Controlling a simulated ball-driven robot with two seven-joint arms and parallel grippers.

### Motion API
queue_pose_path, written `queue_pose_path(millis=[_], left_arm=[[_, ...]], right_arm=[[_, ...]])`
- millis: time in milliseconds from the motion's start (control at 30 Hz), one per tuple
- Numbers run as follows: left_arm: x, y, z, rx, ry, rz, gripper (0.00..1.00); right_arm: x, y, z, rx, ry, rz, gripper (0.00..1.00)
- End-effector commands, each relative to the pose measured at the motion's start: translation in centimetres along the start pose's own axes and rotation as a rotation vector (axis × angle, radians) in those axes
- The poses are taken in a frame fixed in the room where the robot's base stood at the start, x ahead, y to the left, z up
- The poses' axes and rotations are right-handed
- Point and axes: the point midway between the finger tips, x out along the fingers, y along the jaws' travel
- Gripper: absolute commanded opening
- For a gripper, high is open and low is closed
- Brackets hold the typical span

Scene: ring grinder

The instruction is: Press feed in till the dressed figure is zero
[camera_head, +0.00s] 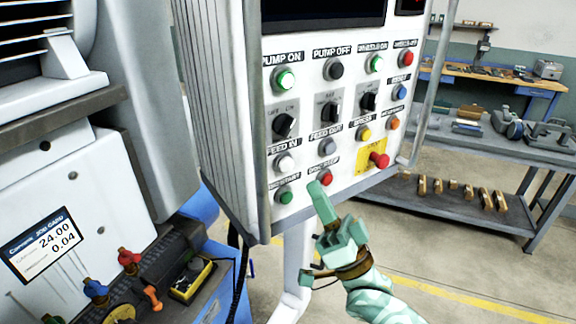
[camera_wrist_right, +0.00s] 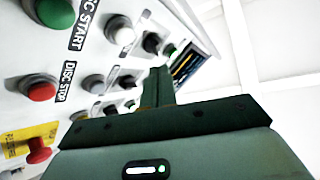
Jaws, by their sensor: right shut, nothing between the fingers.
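The control panel (camera_head: 307,110) fills the middle of the head view. The white feed in button (camera_head: 284,163) is at its left, under the FEED IN label; a white button also shows in the right wrist view (camera_wrist_right: 121,31). My right gripper (camera_head: 317,188) is shut and empty, its tip in front of the panel's lower edge near the red disc stop button (camera_head: 326,178), below and right of feed in. I cannot tell whether it touches the panel. The panel's screen (camera_head: 322,10) is cut off and shows no readable figure. My left gripper is out of view.
The green disc start button (camera_head: 284,195), grey feed out button (camera_head: 327,147) and red emergency stop (camera_head: 379,160) are close by. A job card (camera_head: 42,245) at left reads 24.00 and 0.04. A grey bench (camera_head: 500,145) stands behind at right.

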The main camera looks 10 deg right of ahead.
Motion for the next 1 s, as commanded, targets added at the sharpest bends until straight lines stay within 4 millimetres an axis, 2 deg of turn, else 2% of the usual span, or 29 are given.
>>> queue_pose_path(millis=[200, 367, 500, 633, 1000], left_arm=[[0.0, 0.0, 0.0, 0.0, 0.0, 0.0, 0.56], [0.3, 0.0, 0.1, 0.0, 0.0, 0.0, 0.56], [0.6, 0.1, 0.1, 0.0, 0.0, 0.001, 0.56], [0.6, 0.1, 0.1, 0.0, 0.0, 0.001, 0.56], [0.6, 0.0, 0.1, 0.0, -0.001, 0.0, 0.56]], right_arm=[[-0.1, 0.0, 0.1, 0.002, -0.001, 0.003, 0.0], [-2.2, -0.8, 1.3, 0.117, 0.062, 0.099, 0.0], [-3.1, -2.0, 0.0, 0.286, 0.203, 0.224, 0.0], [-2.7, -2.5, -1.7, 0.366, 0.275, 0.264, 0.0], [-2.5, -2.4, -1.7, 0.366, 0.267, 0.266, 0.0]])
